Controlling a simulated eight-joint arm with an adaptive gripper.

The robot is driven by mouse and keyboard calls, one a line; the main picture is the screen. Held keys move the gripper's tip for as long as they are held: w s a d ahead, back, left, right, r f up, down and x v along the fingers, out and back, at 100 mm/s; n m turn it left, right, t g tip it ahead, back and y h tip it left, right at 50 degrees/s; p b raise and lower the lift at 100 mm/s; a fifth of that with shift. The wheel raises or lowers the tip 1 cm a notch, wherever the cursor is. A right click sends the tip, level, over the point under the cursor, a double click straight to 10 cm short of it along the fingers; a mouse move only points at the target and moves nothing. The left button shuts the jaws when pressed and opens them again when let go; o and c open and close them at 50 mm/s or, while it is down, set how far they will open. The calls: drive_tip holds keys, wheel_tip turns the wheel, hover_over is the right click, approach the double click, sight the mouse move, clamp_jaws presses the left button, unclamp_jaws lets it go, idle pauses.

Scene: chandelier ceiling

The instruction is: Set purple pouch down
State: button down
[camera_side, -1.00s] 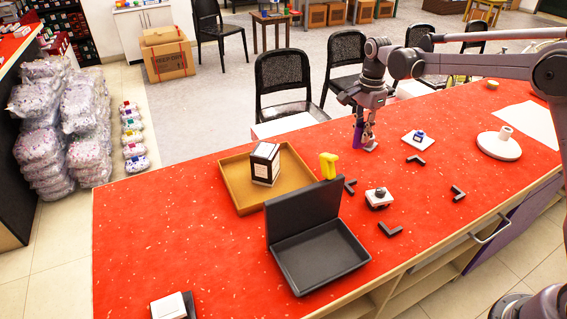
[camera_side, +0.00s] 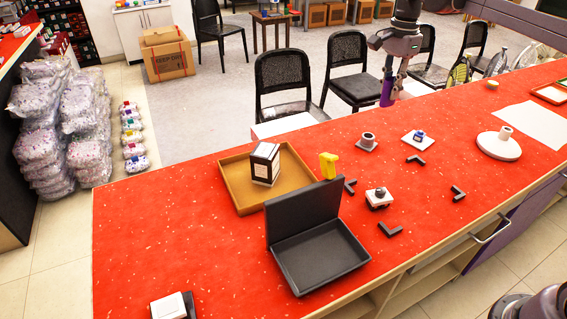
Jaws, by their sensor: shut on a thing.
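The purple pouch (camera_side: 387,91) is a small purple piece that hangs upright below my gripper (camera_side: 391,82). My gripper is shut on it and holds it in the air, above the far side of the red counter (camera_side: 180,245). The fingers hide part of the pouch. A grey square piece with a round socket (camera_side: 367,142) stands on the counter, below and to the left of the gripper, clear of it.
A white plate with a blue-topped item (camera_side: 418,137) lies right of the socket. A white round stand (camera_side: 498,147) is farther right.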

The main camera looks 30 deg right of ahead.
drive_tip(key=a+n, duration=0.5)
drive_tip(key=a, duration=0.8)
drive_tip(key=s+a+n, duration=0.4)
drive_tip(key=a, duration=0.7)
drive_tip(key=s+a+n, duration=0.4)
drive_tip(key=a, duration=0.7)
drive_tip(key=s+a+n, duration=0.5)
drive_tip(key=a, duration=0.7)
drive_tip(key=shift+w+d+f, duration=0.1)
drive_tip(key=shift+d+f, duration=0.05)
drive_tip(key=shift+f, duration=3.4)
drive_tip(key=shift+w+d+f, duration=0.1)
drive_tip(key=shift+w+f, duration=0.05)
drive_tip(key=shift+f, duration=3.35)
drive_tip(key=shift+w+d+f, duration=0.1)
drive_tip(key=shift+d+f, duration=0.05)
drive_tip(key=shift+f, duration=3.4)
drive_tip(key=shift+f, duration=0.1)
drive_tip(key=c, duration=1.2)
unclamp_jaws()
